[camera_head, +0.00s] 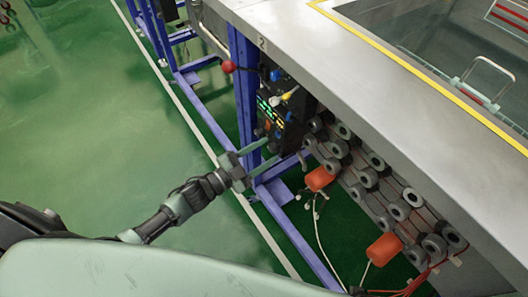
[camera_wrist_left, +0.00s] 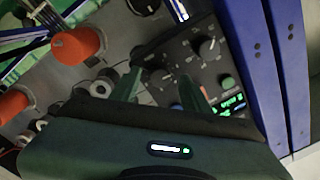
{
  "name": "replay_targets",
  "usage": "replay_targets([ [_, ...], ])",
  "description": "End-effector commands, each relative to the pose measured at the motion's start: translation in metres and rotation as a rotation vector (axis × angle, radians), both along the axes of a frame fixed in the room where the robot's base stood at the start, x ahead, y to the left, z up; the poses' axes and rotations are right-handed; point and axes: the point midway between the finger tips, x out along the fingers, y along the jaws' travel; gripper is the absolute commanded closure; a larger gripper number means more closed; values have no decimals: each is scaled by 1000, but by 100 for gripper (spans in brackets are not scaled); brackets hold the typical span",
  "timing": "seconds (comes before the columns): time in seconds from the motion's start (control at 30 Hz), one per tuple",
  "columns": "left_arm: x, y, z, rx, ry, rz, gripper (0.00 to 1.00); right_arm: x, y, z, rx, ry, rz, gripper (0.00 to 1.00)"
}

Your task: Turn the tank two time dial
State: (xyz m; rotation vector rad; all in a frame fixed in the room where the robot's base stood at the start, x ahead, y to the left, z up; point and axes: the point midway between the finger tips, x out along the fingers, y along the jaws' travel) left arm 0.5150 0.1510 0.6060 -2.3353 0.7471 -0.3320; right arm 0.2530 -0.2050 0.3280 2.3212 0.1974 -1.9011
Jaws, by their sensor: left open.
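The dark control panel (camera_head: 268,112) with lit green and orange displays is mounted under the tank edge, below a label "2" (camera_head: 262,43). In the left wrist view the panel (camera_wrist_left: 190,62) carries several dark dials, including an upper dial (camera_wrist_left: 208,48), and a green button (camera_wrist_left: 226,81). Which one is the time dial I cannot read. My left gripper (camera_head: 272,151) is open in front of the panel's lower part. In the wrist view its two fingers (camera_wrist_left: 158,76) stand either side of a small dial, apparently without closing on it. My right gripper is not in view.
Blue frame posts (camera_head: 243,90) stand beside the panel.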

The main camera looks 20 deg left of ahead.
Motion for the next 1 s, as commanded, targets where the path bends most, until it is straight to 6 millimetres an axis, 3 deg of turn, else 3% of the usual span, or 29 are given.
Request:
replay_targets([
  [0.17,-11,8,-2,1,3,0,53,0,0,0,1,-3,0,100],
  [0.53,-57,42,-3,1,1,0,53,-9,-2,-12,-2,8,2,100],
  [1.0,-63,46,-3,0,0,0,53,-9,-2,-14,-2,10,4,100],
])
